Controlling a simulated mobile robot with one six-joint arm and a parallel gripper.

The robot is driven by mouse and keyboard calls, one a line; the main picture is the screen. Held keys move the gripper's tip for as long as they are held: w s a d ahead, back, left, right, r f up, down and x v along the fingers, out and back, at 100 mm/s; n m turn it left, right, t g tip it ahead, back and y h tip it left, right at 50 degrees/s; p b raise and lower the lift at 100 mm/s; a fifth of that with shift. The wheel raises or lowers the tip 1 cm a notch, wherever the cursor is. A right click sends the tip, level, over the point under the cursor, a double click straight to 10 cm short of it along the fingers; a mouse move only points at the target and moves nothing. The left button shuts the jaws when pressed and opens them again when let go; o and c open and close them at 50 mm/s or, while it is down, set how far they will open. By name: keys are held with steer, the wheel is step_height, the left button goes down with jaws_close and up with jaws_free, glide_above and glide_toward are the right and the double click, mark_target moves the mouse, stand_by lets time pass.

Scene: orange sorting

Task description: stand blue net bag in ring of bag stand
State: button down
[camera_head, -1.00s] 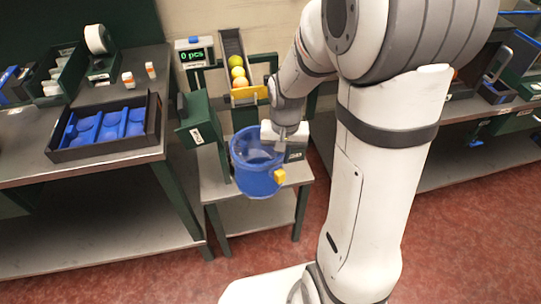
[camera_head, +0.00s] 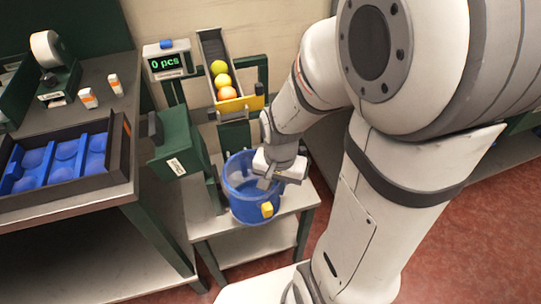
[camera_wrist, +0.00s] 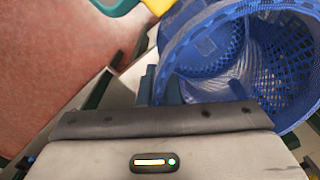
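The blue net bag (camera_head: 240,208), an open-topped mesh basket shape with a yellow tag (camera_head: 267,209) on its front, is upright over the small grey table. My gripper (camera_head: 268,182) is at the bag's right rim and appears shut on it; the fingertips are partly hidden. In the wrist view the bag's open mouth and mesh (camera_wrist: 283,65) lie just beyond my gripper (camera_wrist: 152,88). The dark green bag stand (camera_head: 212,190) is to the bag's left and behind. I cannot make out its ring, nor whether the bag touches the stand or table.
Behind is a sloped chute (camera_head: 212,50) with several yellow and orange balls. A counter display (camera_head: 166,60) reads 0 pcs. A green box (camera_head: 178,148) juts out left of the bag. A workbench with a black-rimmed blue tray (camera_head: 122,150) stands left. Red floor is open at right.

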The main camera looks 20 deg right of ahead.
steer(key=w, duration=1.1)
steer(key=shift+f+b, duration=1.9)
steer(key=shift+f, duration=0.85)
steer(key=shift+s+a, duration=0.1)
steer(key=c, duration=1.6)
jaws_free()
steer(key=shift+o, duration=0.2)
steer(key=shift+r, duration=0.1)
